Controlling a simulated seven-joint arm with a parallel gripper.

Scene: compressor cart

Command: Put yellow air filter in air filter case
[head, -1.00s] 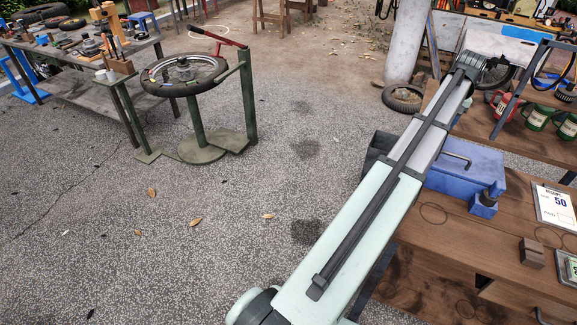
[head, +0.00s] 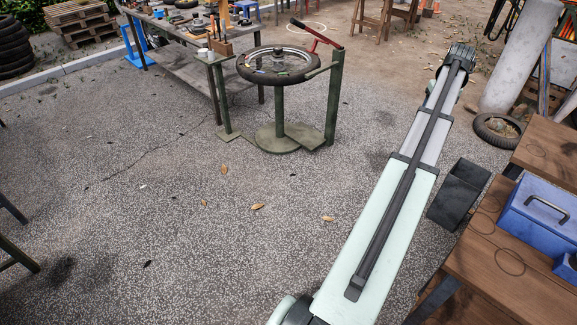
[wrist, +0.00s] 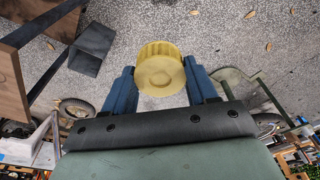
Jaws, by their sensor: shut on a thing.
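The yellow air filter (wrist: 160,72) is a ribbed round piece, seen in the wrist view between the two blue fingers of my gripper (wrist: 160,84). My gripper is shut on it and holds it up above the paved ground. In the head view my arm reaches away toward the upper right, and the gripper and filter are hidden behind its far end. I cannot make out an air filter case for certain in any view.
A wooden workbench (head: 500,262) with a blue toolbox (head: 545,212) stands at the right. A dark box (head: 459,193) is on the ground beside it. A tire stand (head: 278,110) and a long table (head: 185,58) stand at the back. The middle ground is clear.

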